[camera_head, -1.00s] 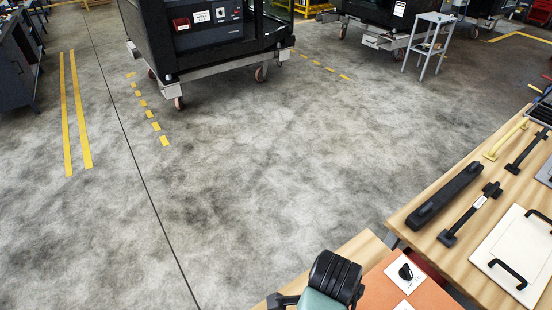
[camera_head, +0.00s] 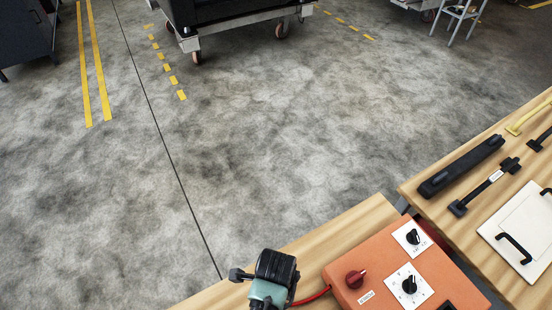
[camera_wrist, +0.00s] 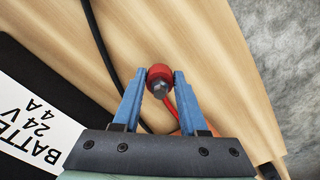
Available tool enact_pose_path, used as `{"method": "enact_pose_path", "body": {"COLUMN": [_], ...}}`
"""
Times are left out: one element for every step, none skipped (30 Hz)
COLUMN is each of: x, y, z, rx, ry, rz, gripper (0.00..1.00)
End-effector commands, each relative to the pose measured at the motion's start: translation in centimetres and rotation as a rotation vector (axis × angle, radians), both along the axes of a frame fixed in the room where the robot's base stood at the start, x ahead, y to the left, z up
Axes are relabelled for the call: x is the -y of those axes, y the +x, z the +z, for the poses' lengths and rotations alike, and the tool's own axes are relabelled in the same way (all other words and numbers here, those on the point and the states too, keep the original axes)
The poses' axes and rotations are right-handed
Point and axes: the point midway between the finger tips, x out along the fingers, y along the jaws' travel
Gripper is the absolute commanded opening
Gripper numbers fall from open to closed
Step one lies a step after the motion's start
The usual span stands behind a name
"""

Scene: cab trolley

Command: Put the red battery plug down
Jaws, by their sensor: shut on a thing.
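The red battery plug (camera_wrist: 160,73) is between the blue fingertips of my gripper (camera_wrist: 159,82) in the wrist view. The fingers are shut on it from both sides. The plug has a grey metal end facing the camera, and a red cable (camera_wrist: 171,103) runs from it back under the gripper. Wooden bench top (camera_wrist: 185,35) lies behind the plug; I cannot tell whether the plug touches it. In the head view my arm is at the bottom, and it hides the fingers and plug. A red cable (camera_head: 314,297) shows there between my arm and an orange box (camera_head: 378,262) with knobs.
A black unit (camera_wrist: 25,80) labelled as a 24 V, 4 A battery item lies left of the gripper, with a black cable (camera_wrist: 101,45) near it. Another bench with a black bar (camera_head: 461,166) and a white panel (camera_head: 520,219) stands at the right.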

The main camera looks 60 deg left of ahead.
Motion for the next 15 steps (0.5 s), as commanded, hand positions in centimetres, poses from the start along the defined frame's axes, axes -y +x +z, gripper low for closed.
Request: {"method": "enact_pose_path", "body": {"x": [-0.1, -0.1, -0.1, 0.0, 0.0, 0.0, 0.0, -0.1, -0.1, -0.1, -0.1, -0.1, -0.1, 0.0, 0.0], "y": [0.0, 0.0, 0.0, 0.0, 0.0, 0.0, 0.0, 0.0, 0.1, 0.1, 0.1, 0.1, 0.1, 0.1, 0.1], "z": [-0.7, -1.0, -1.4, -1.6, -1.8, -1.9, -1.9, -1.9, -1.9, -1.9, -1.9, -1.9, -1.9, -2.0, -2.1], "rx": [-0.001, -0.002, 0.000, 0.000, 0.000, 0.001, 0.002, 0.002, 0.002, 0.002, 0.002, 0.002, 0.002, 0.002, 0.002], "ry": [-0.001, -0.001, 0.000, 0.000, 0.000, 0.001, 0.001, 0.001, 0.001, 0.001, 0.001, 0.001, 0.001, 0.001, 0.001], "rz": [0.001, 0.001, 0.001, 0.001, 0.001, 0.000, 0.000, 0.000, 0.000, 0.000, 0.000, 0.000, 0.000, 0.000, 0.000], "gripper": [0.00, 0.00, 0.00, 0.00, 0.00, 0.00, 0.00, 0.00, 0.00, 0.00, 0.00, 0.00, 0.00, 0.00, 0.00]}}
